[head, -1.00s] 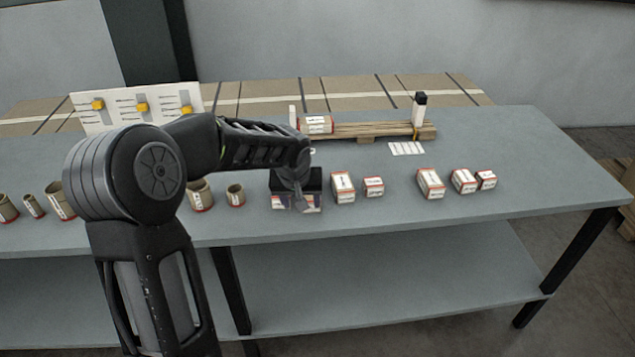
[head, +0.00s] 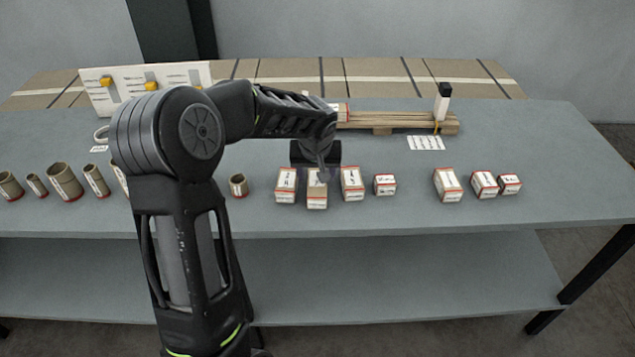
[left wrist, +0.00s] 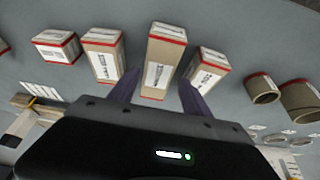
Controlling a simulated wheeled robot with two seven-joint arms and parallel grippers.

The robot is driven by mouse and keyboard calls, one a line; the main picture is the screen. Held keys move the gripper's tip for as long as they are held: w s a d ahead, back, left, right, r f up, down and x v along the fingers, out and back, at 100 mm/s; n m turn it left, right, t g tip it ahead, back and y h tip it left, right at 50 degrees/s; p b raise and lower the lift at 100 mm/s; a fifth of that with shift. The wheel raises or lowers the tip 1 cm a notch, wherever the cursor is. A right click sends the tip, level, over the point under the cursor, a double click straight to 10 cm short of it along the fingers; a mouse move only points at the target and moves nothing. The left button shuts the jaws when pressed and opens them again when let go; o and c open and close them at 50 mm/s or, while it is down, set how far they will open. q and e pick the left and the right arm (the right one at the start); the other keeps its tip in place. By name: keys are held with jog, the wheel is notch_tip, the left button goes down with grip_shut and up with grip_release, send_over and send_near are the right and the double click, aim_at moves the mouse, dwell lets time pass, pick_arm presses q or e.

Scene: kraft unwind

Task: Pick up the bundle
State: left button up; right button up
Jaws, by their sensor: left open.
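Several box-shaped kraft bundles with red-edged ends and white labels stand in a row; I cannot tell which one the task names. My left gripper (head: 318,168) is open just above and behind one bundle (head: 317,190). In the left wrist view, the fingers of my left gripper (left wrist: 158,90) lie either side of this tall bundle (left wrist: 164,55), with nothing visibly gripped. One neighbour (head: 286,186) stands close to its left in the head view, another (head: 352,184) to its right. My right gripper is out of view.
Smaller bundles (head: 385,185) and others (head: 448,186) stand farther right on the grey table (head: 560,190). Open kraft tubes (head: 65,182) stand at left. Behind are a wooden pallet (head: 400,122) and a white board with yellow sliders (head: 128,92).

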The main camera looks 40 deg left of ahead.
aim_at(317, 179)
pick_arm(q)
jog(key=shift+f, duration=0.1)
jog(key=shift+w+a+f+p, duration=0.1)
jog(key=shift+w+f+p, duration=0.15)
jog(key=shift+p, duration=0.1)
jog(key=p+x, duration=0.1)
jog(key=x, duration=0.2)
jog(key=shift+w+a+f, duration=0.1)
jog(key=shift+w+f, duration=0.25)
jog(key=shift+f, duration=0.2)
jog(key=shift+c, duration=0.6)
grip_shut()
